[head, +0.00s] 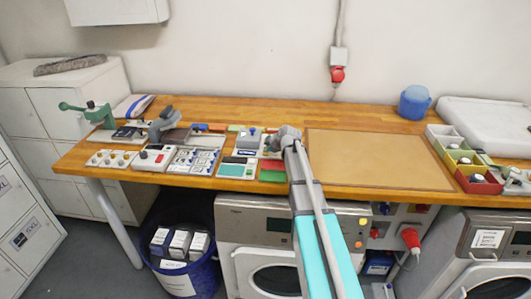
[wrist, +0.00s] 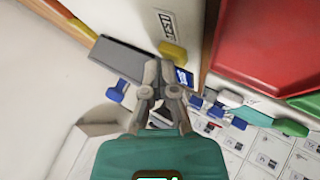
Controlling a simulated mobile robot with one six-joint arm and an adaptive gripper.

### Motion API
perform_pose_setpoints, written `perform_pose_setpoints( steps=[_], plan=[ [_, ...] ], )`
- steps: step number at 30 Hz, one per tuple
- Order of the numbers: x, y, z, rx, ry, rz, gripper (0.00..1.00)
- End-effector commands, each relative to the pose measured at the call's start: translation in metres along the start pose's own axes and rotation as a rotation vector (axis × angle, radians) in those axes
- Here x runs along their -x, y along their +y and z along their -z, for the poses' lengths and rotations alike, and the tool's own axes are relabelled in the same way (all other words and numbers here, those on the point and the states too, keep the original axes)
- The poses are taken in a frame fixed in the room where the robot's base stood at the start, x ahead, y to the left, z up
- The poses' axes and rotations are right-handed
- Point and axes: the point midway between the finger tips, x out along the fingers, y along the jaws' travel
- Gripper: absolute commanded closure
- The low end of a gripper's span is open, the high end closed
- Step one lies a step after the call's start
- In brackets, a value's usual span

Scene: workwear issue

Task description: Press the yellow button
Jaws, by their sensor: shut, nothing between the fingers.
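A yellow button-like piece (wrist: 173,51) shows in the wrist view at the lower end of a pale box with a printed label. My gripper (wrist: 160,66) is shut and empty, its fingertips just below the yellow piece in the picture; I cannot tell if they touch it. In the head view my gripper (head: 275,143) is over the middle of the wooden bench, beside a white-and-blue device (head: 250,139). I cannot make out the yellow piece there, perhaps because my arm hides it. A round yellow-orange knob (head: 362,222) also shows on the washing machine front.
A tan board (head: 375,158) lies flat to the right. Colored bins (head: 470,178) stand at the far right.

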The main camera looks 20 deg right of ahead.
Motion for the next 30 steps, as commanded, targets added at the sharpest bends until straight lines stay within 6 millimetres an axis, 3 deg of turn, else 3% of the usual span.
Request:
perform_pose_setpoints(
  steps=[30],
  plan=[
    [0.017, 0.012, 0.012, 0.000, 0.000, 0.000, 1.00]
  ],
)
